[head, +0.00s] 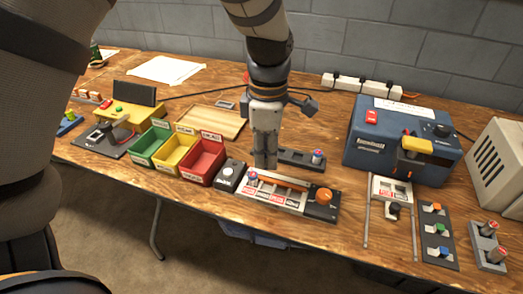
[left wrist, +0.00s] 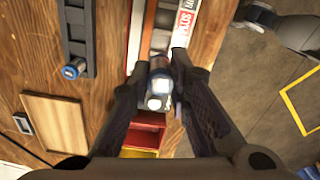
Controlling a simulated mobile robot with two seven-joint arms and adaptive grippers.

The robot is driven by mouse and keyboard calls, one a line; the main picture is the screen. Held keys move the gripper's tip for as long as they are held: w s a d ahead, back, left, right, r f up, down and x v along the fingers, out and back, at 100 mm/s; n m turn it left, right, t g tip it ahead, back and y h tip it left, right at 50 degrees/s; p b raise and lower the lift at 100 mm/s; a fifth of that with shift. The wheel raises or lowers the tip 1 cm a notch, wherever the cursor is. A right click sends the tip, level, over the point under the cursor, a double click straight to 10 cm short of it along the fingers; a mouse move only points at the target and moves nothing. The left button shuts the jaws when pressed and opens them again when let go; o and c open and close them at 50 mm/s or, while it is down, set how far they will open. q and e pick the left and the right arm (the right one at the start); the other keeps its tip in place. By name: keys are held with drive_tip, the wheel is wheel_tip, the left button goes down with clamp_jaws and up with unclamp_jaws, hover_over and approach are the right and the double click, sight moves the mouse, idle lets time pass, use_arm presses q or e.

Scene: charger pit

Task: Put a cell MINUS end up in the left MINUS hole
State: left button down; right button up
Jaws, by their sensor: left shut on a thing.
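My left gripper (head: 265,164) points down over the left end of the white charger plate (head: 291,209), which has red and white labels and an orange knob (head: 323,195) at its right. In the left wrist view the gripper (left wrist: 160,75) is shut on a cell (left wrist: 158,86) with a silvery end facing the camera; I cannot tell which pole that is. The left hole is hidden by the gripper.
Green (head: 147,145), yellow (head: 174,157) and red (head: 206,164) bins stand left of a grey box with a white knob (head: 229,176). A wooden tray (head: 214,121) lies behind. A blue machine (head: 385,140) stands at right. The table's front edge is close.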

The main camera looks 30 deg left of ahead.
use_arm(q)
drive_tip(key=shift+d+f, duration=0.1)
drive_tip(key=shift+f, duration=0.85)
drive_tip(key=shift+f+b, duration=0.95)
drive_tip(key=shift+f, duration=0.75)
drive_tip(key=shift+f+b, duration=0.4)
drive_tip(key=shift+f, duration=0.75)
use_arm(e)
drive_tip(key=shift+g, duration=0.7)
drive_tip(key=shift+s+f, duration=1.7)
use_arm(q)
drive_tip(key=shift+f, duration=0.1)
drive_tip(key=c, duration=1.4)
unclamp_jaws()
drive_tip(key=shift+r+p, duration=1.55)
drive_tip(key=shift+r, duration=2)
use_arm(e)
drive_tip(key=shift+t, duration=0.8)
drive_tip(key=w+r, duration=0.3)
drive_tip(key=w, duration=0.1)
drive_tip(key=shift+r, duration=0.35)
